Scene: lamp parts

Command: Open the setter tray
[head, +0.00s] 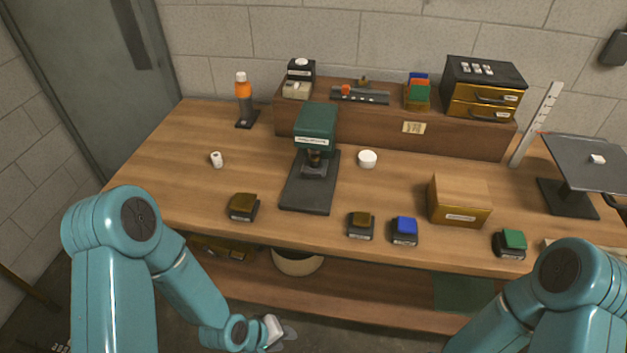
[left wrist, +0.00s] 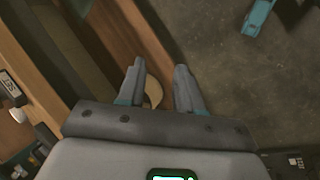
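I cannot tell by its label which thing is the setter tray. A black cabinet (head: 484,85) with two brass-fronted drawers and dark handles stands on the raised shelf at the back right; both drawers look shut. A brass-coloured drawer-like unit (head: 222,249) shows under the table's front edge at the left, partly hidden by my left arm. My left gripper (head: 277,331) is low in front of the table, away from both. In the left wrist view its fingers (left wrist: 160,82) are apart with nothing between them. My right gripper is out of view.
A green press (head: 315,130) stands mid-table. Small dark blocks, including a blue-topped one (head: 404,231), line the front edge. A round pale bin (head: 298,262) is below the table. The table's left part is mostly clear.

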